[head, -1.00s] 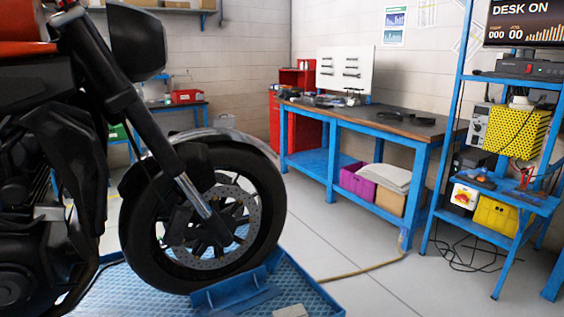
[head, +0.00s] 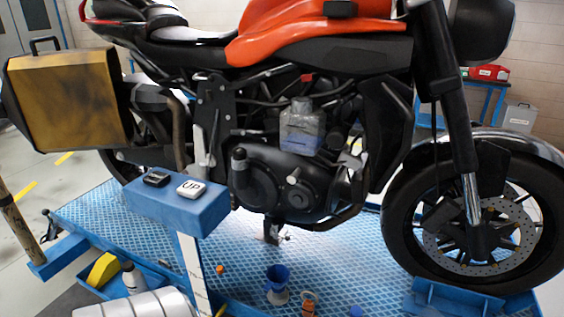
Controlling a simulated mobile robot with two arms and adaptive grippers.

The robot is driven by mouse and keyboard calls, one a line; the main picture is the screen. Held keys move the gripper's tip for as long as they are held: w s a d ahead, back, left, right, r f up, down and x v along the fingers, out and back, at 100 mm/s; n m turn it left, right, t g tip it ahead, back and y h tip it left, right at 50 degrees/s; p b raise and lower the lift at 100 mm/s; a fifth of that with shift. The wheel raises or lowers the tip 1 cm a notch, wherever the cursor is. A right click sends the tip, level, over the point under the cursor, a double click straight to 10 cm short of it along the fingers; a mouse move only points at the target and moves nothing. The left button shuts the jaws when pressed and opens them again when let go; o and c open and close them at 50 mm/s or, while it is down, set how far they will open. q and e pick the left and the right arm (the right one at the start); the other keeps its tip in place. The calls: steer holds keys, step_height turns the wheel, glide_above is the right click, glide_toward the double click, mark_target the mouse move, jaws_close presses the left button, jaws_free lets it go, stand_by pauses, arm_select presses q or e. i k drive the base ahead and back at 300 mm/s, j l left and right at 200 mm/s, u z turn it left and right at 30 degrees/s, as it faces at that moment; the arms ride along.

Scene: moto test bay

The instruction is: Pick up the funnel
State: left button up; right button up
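A small blue funnel (head: 277,279) stands wide end up on the blue lift platform (head: 340,262), low in the middle of the head view. Something pale shows around its lower part; I cannot tell whether that is a stand or part of the funnel.
The motorcycle (head: 310,45) stands on the platform behind the funnel. A blue control post with an UP button (head: 192,188) rises left of it. An orange item (head: 309,303) is close on the right. A bottle (head: 132,277) and a yellow item (head: 103,270) lie further left.

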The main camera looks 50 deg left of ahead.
mark_target(277, 276)
steer(key=u, duration=1.7)
steer(key=z, duration=0.15)
steer(key=j, duration=0.05)
